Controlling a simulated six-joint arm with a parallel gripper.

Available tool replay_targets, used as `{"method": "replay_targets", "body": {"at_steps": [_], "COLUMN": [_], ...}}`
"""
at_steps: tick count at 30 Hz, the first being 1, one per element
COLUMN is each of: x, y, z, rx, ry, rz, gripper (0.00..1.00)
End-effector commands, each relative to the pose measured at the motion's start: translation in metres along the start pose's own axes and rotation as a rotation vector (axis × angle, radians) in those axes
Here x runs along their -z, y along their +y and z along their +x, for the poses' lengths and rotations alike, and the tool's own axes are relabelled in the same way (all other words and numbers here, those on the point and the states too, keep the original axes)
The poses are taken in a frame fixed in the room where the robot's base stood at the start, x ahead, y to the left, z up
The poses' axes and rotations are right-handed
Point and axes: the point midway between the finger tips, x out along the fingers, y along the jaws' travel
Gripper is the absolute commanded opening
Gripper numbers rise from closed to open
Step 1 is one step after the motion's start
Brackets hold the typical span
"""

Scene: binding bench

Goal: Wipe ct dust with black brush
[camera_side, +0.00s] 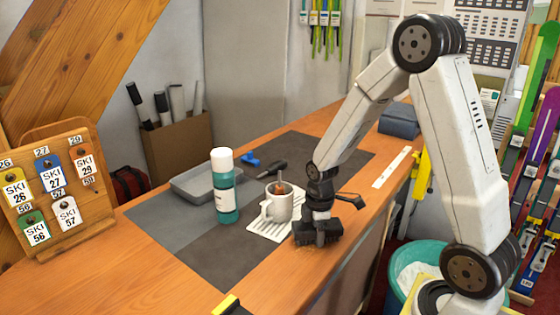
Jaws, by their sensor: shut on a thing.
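My gripper (318,213) points down near the counter's front edge and is shut on the black brush (318,234). The brush is held bristles down, low at the counter (168,281), beside the right edge of the dark mat. A few brownish specks, perhaps the dust, show at the foot of the bristles (300,246). I cannot tell how far the dust spreads, as the brush and gripper hide part of that spot.
A white mug (278,207) with something brown in it stands on a white ribbed tray (262,229), close left of the brush. A green bottle (224,190), grey tray (190,184) and tag board (47,190) are farther left. Bare mat (225,262) lies in front.

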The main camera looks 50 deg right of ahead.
Motion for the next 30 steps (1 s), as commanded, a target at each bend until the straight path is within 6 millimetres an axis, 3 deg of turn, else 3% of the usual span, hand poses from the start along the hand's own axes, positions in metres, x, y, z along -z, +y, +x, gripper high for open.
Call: {"method": "replay_targets", "body": {"at_steps": [17, 30], "x": [-0.036, -0.006], "y": [0.035, 0.007], "z": [0.000, 0.000], "rx": [0.001, 0.001], "ry": [0.000, 0.000], "rz": [0.003, -0.003], "gripper": [0.21, 0.21]}}
